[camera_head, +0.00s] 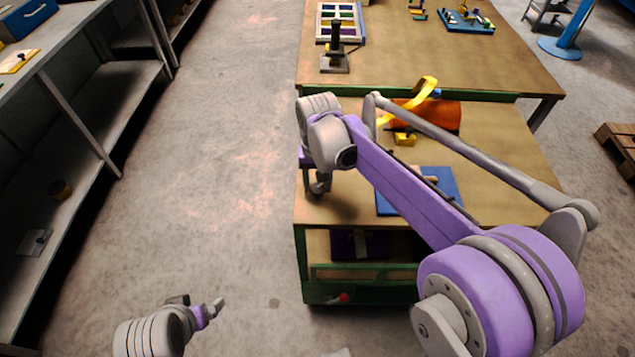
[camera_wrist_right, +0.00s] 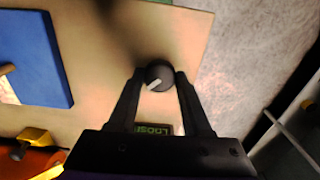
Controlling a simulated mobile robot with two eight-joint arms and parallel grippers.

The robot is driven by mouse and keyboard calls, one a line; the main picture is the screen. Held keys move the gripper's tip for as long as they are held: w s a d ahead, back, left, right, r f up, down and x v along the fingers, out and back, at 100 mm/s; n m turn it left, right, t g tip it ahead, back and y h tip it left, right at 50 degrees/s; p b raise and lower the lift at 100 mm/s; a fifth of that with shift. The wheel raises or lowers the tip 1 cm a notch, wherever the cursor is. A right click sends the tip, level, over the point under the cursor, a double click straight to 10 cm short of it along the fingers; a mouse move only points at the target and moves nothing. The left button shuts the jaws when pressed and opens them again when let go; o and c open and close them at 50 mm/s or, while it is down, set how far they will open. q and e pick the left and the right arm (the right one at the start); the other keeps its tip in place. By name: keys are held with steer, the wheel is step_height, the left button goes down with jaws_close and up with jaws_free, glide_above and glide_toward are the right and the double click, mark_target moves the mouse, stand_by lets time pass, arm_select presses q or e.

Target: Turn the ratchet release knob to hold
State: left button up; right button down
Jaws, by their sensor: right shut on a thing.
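The knob (camera_wrist_right: 160,76) is round and black with a white pointer mark. In the right wrist view the mark points to the lower left. A green label (camera_wrist_right: 155,128) that seems to read "LOOSE", partly covered, lies below it, close to my gripper's body. My right gripper (camera_wrist_right: 158,84) is shut on the knob, one finger on each side. In the head view my right gripper (camera_head: 318,186) reaches down at the left edge of the near workbench (camera_head: 345,213), and the knob cannot be made out there. My left gripper (camera_head: 198,304) is open and empty, low over the floor.
A far table (camera_head: 400,60) holds fixtures. Grey shelving (camera_head: 95,120) stands left; the floor between is clear.

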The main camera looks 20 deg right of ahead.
mark_target(318, 188)
steer(key=n, duration=0.4)
steer(key=shift+n, duration=2.1)
steer(key=shift+c, duration=1.7)
jaws_free()
step_height(318, 188, up, 11)
steer(key=p, duration=0.1)
